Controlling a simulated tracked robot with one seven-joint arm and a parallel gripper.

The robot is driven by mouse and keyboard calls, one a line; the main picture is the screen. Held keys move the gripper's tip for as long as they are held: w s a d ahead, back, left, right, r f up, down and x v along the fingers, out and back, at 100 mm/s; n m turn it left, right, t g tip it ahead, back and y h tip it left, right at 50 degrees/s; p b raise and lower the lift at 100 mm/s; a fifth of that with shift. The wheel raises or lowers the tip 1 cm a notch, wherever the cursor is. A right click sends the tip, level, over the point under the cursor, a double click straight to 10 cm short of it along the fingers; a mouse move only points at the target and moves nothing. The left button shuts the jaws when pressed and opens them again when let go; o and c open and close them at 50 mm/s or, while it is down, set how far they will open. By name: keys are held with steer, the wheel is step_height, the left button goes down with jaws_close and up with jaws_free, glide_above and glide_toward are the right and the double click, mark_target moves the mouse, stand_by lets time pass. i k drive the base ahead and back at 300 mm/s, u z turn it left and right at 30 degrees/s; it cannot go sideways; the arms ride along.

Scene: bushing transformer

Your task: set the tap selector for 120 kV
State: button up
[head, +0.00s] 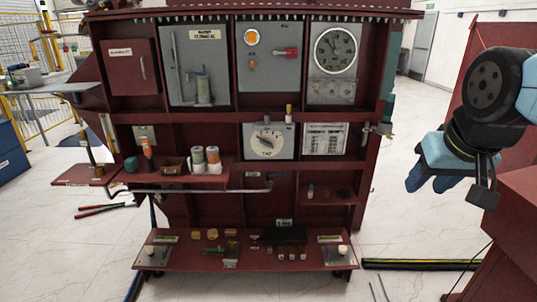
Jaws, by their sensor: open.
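The tap selector (266,142) is a round pale dial on a grey panel in the middle of the dark red cabinet, with a "TAP" label below it. A dark pointer lies across its face, tilted. The scale marks are too small to read, so I cannot tell which voltage it points at. A placard (325,139) with small print, also unreadable, is mounted just right of the selector. My gripper (430,182) is at the right of the head view, well apart from the selector and the cabinet. Its blue fingers point down, open, with nothing seen between them.
A large round gauge (336,50) sits upper right in the cabinet. A side shelf (215,178) with jars juts out left below the selector. The bottom shelf (200,262) holds several small parts. A red block (510,215) stands at right.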

mark_target(267, 143)
steer(key=u, duration=0.1)
steer(key=k, duration=0.3)
steer(key=u, duration=1.05)
steer(key=i, duration=1.75)
steer(key=z, duration=1.6)
steer(key=i, duration=0.55)
steer(key=u, duration=0.15)
